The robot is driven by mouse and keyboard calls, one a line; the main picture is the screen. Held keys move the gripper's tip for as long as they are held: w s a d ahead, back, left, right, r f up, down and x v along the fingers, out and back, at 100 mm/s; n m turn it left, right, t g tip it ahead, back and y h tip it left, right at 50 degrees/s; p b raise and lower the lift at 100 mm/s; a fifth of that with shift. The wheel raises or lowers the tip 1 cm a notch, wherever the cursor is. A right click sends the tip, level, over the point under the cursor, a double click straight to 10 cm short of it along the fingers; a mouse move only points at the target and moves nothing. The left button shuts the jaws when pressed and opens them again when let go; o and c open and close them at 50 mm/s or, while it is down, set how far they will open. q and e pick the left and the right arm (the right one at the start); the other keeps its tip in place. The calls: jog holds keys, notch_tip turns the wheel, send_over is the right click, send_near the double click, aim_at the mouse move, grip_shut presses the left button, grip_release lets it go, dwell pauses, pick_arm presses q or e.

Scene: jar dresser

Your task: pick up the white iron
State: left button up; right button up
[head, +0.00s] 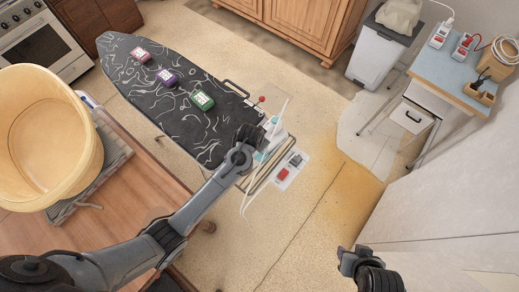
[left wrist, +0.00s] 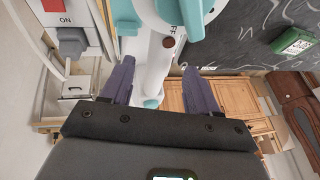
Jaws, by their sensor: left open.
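The white iron (head: 272,140), with teal parts, is at the right end of the black ironing board (head: 135,92), partly hidden by my left arm. My left gripper (head: 262,134) is at the iron. In the left wrist view, my left gripper (left wrist: 158,68) is open, with a white part of the iron (left wrist: 153,75) between its two purple fingers. I cannot tell whether the fingers touch it. My right gripper (head: 352,260) is at the bottom right, far from the iron, and its jaws are not clear.
Pink, purple and green boxes (head: 203,100) lie on the board. A switch box with a red switch (head: 283,174) sits beside the iron. A yellow tub (head: 45,130) stands at left, and a blue-topped table (head: 450,75) at right. The floor at lower centre is clear.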

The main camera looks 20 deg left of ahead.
pick_arm(q)
jog(key=shift+x, duration=3.05)
jog(key=shift+d, duration=0.15)
jog(key=shift+c, duration=0.2)
grip_shut()
jog(key=shift+w+r, duration=0.1)
jog(key=shift+r, duration=0.1)
